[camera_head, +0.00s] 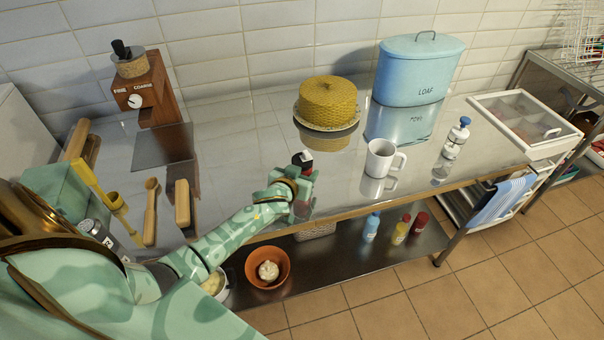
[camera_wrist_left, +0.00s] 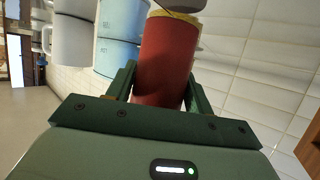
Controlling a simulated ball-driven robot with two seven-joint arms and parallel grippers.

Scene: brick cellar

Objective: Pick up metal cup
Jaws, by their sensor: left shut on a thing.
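In the head view my left gripper (camera_head: 297,183) is over the near part of the counter, left of a white mug (camera_head: 382,160). In the left wrist view its two green fingers (camera_wrist_left: 158,84) are shut on a red cylinder (camera_wrist_left: 163,58) with a yellowish rim. In the head view only the dark and white top (camera_head: 303,159) of the held thing shows clearly; the fingers hide much of it. The white mug stands upright, apart from the gripper, its handle to the right. I cannot make out a clearly metal cup. My right gripper is not in view.
Behind are a yellow cake (camera_head: 328,102) on a stand and a blue loaf tin (camera_head: 418,70). A white-and-blue bottle (camera_head: 455,138) stands right of the mug. A wooden grinder (camera_head: 147,95) and wooden utensils are at left. An orange bowl (camera_head: 267,260) sits on the lower shelf.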

